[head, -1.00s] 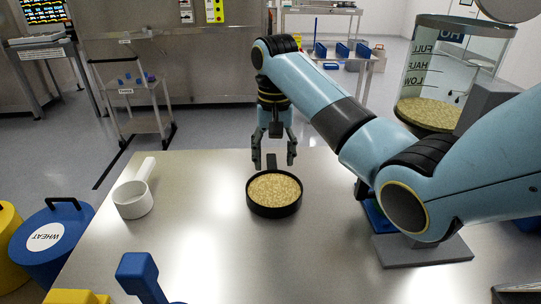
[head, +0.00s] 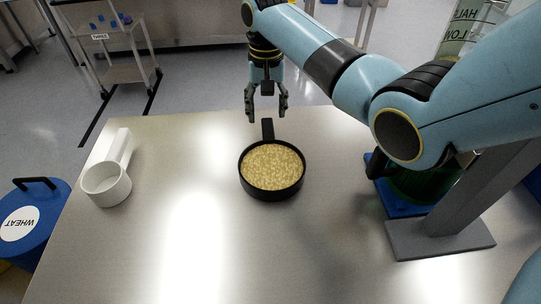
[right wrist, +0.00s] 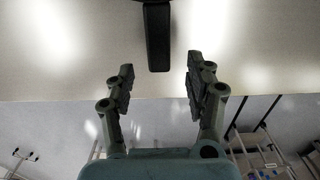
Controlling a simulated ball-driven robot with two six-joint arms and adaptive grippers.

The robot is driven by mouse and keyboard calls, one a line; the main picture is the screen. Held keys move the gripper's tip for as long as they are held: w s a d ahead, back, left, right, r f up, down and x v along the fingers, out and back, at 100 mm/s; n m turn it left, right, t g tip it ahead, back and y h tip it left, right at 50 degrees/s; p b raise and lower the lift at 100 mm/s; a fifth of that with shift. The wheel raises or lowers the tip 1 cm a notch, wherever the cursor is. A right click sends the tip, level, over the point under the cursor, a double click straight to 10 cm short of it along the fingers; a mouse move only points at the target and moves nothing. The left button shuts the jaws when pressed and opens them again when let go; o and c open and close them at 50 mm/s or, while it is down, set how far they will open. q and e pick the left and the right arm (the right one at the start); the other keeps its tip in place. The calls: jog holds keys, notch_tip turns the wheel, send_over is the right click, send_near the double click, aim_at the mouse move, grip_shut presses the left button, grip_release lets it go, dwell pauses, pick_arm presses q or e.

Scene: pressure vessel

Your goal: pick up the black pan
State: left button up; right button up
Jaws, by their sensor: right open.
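The black pan (head: 272,192) stands upright on the table and is filled with pale yellow grain (head: 271,166). Its short black handle (head: 267,129) points to the table's far edge. My right gripper (head: 266,116) is open and empty, just beyond the handle's end and apart from it. In the right wrist view the handle (right wrist: 157,38) comes in from the top, lined up between the open fingers (right wrist: 160,80) but ahead of them. My left gripper does not show.
A white scoop (head: 107,184) lies at the table's left. At the right, a grey stand (head: 440,238) and a blue piece (head: 400,203) sit under my right arm. A blue wheat bin (head: 32,222) stands left of the table (head: 210,255). Bare tabletop surrounds the pan.

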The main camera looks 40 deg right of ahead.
aim_at(267, 122)
notch_tip(267, 122, down, 5)
jog(key=shift+s+r, duration=0.15)
jog(key=shift+c, duration=0.3)
grip_shut()
